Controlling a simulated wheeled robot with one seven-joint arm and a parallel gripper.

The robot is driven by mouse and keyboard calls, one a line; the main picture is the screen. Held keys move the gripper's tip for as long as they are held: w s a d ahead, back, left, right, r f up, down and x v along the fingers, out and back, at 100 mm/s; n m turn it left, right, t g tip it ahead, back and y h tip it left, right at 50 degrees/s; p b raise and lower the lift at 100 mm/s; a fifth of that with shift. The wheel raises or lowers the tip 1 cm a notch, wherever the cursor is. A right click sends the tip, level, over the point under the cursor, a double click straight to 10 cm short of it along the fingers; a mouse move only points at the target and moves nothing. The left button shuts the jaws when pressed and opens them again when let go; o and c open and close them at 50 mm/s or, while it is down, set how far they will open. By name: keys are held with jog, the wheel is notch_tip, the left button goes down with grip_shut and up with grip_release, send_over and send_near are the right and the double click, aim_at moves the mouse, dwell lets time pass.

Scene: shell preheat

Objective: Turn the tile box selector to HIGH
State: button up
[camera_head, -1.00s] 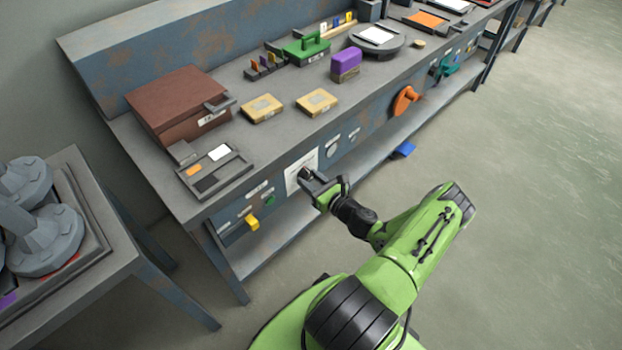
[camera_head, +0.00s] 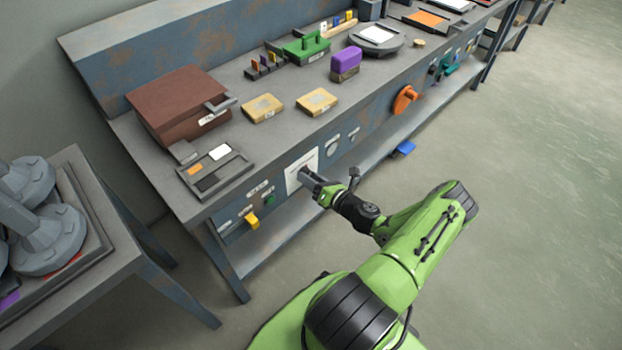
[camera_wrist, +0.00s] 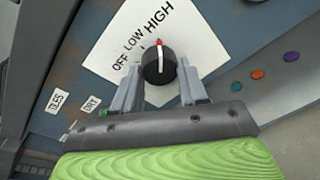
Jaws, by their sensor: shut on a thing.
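The tile box selector is a black round knob (camera_wrist: 158,68) with a red pointer mark, on a white panel (camera_wrist: 195,40) lettered OFF, LOW and HIGH. In the wrist view, the red mark points up toward the word HIGH. My gripper (camera_wrist: 158,80) has one finger on each side of the knob and is shut on it. In the head view, my gripper (camera_head: 308,179) reaches the white panel (camera_head: 299,163) on the bench front and hides the knob.
A yellow lever (camera_head: 252,221) and a green button (camera_head: 270,200) are left of the panel on the bench front. An orange handle (camera_head: 404,99) is farther right. A brown box (camera_head: 175,92) and a small tray (camera_head: 240,165) stand on the bench above.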

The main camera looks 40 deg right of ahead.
dwell(0.3)
jog(key=o, duration=1.1)
jog(key=shift+c, duration=0.2)
jog(key=shift+s, duration=0.1)
jog(key=s+r+p, duration=0.1)
jog(key=s+p, duration=0.2)
jog(key=s, duration=1.2)
jog(key=shift+s+d+r, duration=0.25)
jog(key=shift+s+r, duration=0.05)
jog(key=shift+r, duration=0.1)
